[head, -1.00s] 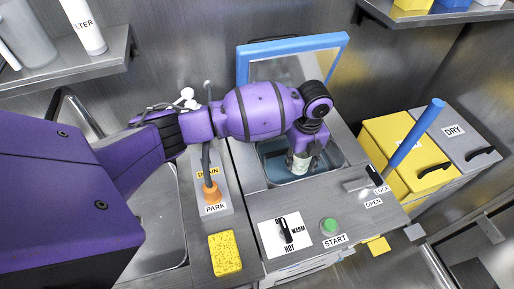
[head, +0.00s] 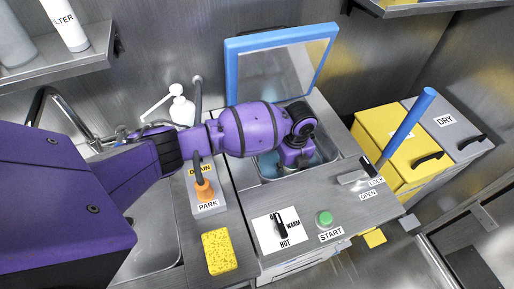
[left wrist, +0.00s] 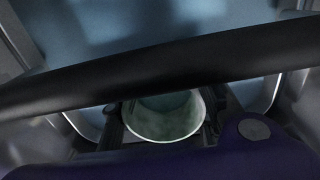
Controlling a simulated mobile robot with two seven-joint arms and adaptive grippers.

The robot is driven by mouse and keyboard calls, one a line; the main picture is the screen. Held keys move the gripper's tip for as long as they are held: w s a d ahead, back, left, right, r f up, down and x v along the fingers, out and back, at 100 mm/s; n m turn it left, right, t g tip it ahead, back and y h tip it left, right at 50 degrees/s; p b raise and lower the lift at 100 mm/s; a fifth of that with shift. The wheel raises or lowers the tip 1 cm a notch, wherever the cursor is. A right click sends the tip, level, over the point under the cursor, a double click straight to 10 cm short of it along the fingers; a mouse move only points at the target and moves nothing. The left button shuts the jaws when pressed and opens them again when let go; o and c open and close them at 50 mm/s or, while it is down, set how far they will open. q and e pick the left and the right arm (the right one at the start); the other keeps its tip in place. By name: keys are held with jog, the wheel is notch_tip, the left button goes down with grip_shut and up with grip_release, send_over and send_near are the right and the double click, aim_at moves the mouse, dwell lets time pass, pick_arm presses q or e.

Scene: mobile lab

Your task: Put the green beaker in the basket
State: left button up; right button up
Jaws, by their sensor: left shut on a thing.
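The beaker (left wrist: 165,118) shows in the left wrist view as a round, pale rim with a dull green inside. My left gripper (left wrist: 163,127) is shut on it, a dark finger on each side. In the head view the same gripper (head: 292,165) is down in the opening of the sink-like washer basin (head: 326,153), and its own wrist hides the beaker there. No separate basket can be made out. The blue-grey inside of the basin (left wrist: 150,35) fills the background of the wrist view. Whether the beaker touches the bottom cannot be told. My right gripper is not in view.
The blue-framed lid (head: 232,80) stands open behind the basin. A blue lever (head: 410,125) rises at the right, beside yellow (head: 380,125) and grey (head: 455,125) bins. A green START button (head: 324,218), dial and yellow sponge (head: 218,252) are in front. A tap stands left.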

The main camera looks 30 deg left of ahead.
pick_arm(q)
jog(key=shift+w+d+f, duration=0.1)
jog(key=shift+w+f, duration=0.05)
jog(key=shift+f, duration=0.3)
jog(key=o, duration=1.1)
notch_tip(320, 180, up, 13)
jog(key=p, duration=0.1)
jog(key=shift+r, duration=0.1)
